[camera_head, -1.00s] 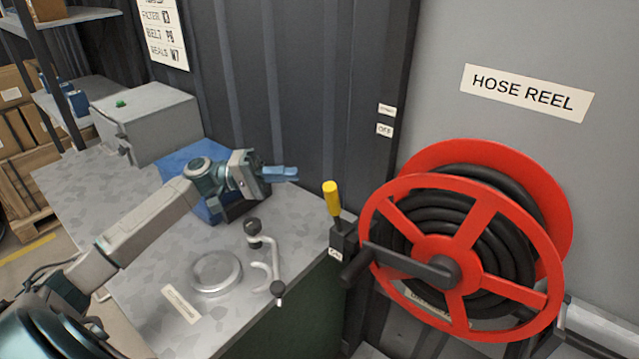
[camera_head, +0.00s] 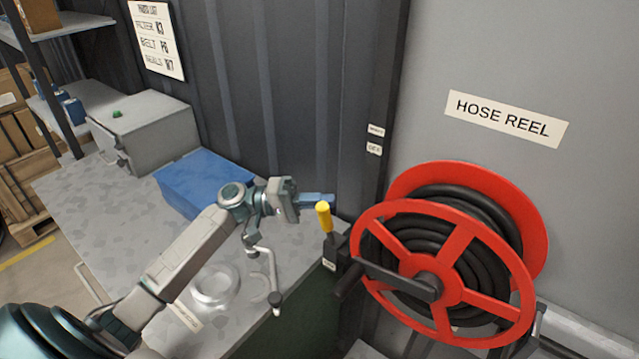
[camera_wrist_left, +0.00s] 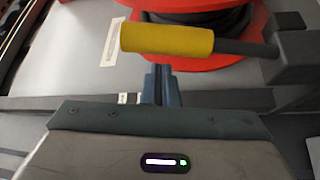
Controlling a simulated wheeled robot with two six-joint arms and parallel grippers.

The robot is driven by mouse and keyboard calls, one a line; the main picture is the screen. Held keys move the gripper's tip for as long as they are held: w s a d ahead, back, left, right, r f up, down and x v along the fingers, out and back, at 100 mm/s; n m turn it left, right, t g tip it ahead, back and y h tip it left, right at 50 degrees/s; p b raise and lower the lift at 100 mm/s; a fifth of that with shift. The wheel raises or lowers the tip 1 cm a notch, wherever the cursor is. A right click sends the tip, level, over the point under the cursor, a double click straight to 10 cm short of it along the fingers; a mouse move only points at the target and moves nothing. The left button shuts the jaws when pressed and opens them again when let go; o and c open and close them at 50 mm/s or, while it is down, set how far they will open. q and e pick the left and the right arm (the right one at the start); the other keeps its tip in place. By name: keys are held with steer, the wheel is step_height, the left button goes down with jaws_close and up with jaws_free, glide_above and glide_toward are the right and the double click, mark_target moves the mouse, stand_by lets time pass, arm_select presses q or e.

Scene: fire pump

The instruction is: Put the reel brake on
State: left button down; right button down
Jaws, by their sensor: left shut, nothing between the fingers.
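The reel brake lever has a yellow handle (camera_head: 324,216) on a dark base (camera_head: 331,250) at the bench's right edge, beside the red hose reel (camera_head: 440,270). The lever stands nearly upright in the head view. My left gripper (camera_head: 328,199) is shut and empty, its blue fingertips close by the top of the yellow handle. In the left wrist view the yellow handle (camera_wrist_left: 166,39) lies across the picture just beyond the shut fingertips (camera_wrist_left: 160,72). Whether they touch it I cannot tell. My right gripper is not in view.
A black crank handle (camera_head: 385,275) sticks out from the reel toward the lever. On the bench are a blue box (camera_head: 200,180), a grey case (camera_head: 150,132), a round metal lid (camera_head: 214,284) and a bent metal crank (camera_head: 272,275). The corrugated wall rises close behind.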

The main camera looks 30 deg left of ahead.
arm_select(q)
steer(key=shift+s, duration=0.6)
steer(key=shift+f, duration=0.2)
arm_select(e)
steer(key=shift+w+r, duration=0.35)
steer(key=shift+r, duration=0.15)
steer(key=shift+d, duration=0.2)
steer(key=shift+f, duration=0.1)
